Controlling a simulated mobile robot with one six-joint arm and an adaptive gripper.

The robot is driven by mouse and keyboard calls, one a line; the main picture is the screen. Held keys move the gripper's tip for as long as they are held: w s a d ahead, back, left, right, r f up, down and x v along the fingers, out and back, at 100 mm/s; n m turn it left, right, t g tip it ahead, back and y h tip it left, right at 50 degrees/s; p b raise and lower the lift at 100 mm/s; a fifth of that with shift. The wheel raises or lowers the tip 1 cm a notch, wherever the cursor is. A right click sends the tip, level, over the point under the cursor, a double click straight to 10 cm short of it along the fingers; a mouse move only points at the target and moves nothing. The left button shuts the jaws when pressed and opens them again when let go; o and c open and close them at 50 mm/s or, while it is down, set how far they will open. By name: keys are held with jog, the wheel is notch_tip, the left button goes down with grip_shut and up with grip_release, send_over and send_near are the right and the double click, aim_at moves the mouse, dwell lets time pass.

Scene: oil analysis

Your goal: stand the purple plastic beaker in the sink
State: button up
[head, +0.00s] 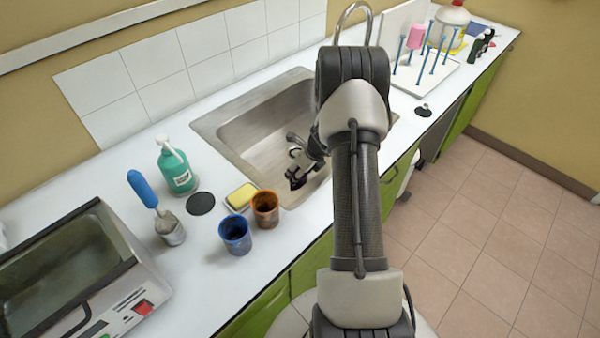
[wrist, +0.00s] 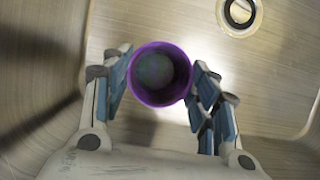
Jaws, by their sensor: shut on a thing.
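The purple plastic beaker (wrist: 160,98) shows in the wrist view, seen from above into its open mouth. My gripper (wrist: 162,76) is shut on it, one finger on each side. It appears upright, over the floor of the metal sink (wrist: 180,22). I cannot tell whether its base touches that floor. In the head view my gripper (head: 298,178) is down inside the right part of the sink (head: 240,132), and the beaker cannot be made out there.
The drain (wrist: 240,14) lies ahead of the beaker. Blue (head: 235,235) and orange (head: 265,208) cups, a sponge (head: 241,196) and a green soap bottle (head: 175,168) stand left of the sink. A drying rack (head: 425,75) stands to the right. The sink's left part is clear.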

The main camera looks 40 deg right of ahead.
jog(key=shift+f, duration=0.1)
jog(key=o, duration=0.7)
jog(key=shift+f, duration=0.1)
jog(key=o, duration=0.4)
jog(key=shift+o, duration=0.2)
jog(key=shift+r, duration=0.2)
